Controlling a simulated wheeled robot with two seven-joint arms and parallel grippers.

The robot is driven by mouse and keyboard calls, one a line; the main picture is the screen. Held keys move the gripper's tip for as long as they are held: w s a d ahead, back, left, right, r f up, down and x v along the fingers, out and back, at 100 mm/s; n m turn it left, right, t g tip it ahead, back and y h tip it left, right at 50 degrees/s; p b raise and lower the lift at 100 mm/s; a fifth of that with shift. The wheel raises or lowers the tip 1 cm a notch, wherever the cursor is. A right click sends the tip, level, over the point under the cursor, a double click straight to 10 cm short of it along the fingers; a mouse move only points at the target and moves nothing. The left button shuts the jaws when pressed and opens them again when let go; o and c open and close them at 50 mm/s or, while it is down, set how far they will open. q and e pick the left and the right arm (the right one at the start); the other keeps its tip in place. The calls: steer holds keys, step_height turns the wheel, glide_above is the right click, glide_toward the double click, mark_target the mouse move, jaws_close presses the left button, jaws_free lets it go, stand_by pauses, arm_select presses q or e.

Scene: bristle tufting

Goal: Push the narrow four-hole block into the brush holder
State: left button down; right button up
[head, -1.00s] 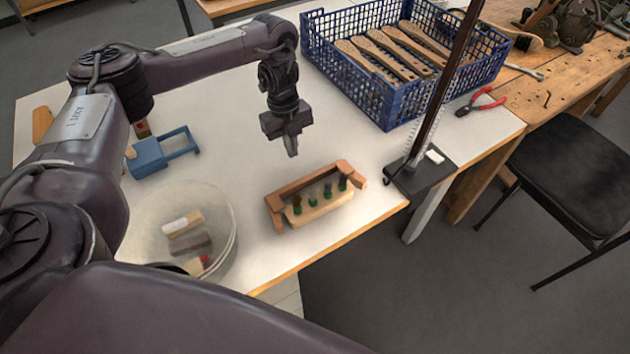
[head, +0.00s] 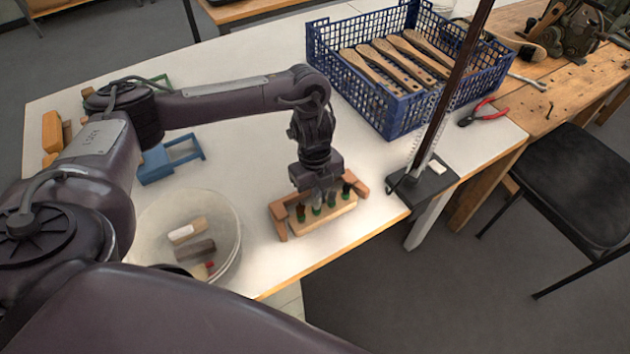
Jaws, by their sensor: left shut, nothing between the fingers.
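The brush holder (head: 280,226) is a reddish-brown wooden U-shaped frame near the front edge of the white table, its open side toward me. The narrow block (head: 325,220) is pale wood with a row of dark green tufts standing up from it. It lies between the holder's two side arms, its front face showing along the open side. My left gripper (head: 318,198) is shut and empty, pointing down over the middle of the block among the tufts. It hides part of the holder's back bar. I cannot tell whether the fingertips touch the block. My right gripper is out of view.
A clear round tub (head: 232,262) with several wooden pieces stands left of the holder. A blue frame (head: 158,163) lies behind it. A stand with a black base (head: 430,190) is close on the right. A blue crate (head: 340,83) of wooden brushes stands behind.

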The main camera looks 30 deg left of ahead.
arm_select(q)
steer(key=shift+s+f, duration=0.15)
steer(key=shift+f, duration=0.15)
steer(key=shift+a, duration=0.1)
steer(key=shift+w+a+f+b, duration=0.1)
steer(key=shift+w+a+b, duration=0.35)
steer(key=shift+a, duration=0.3)
steer(key=shift+a, duration=0.1)
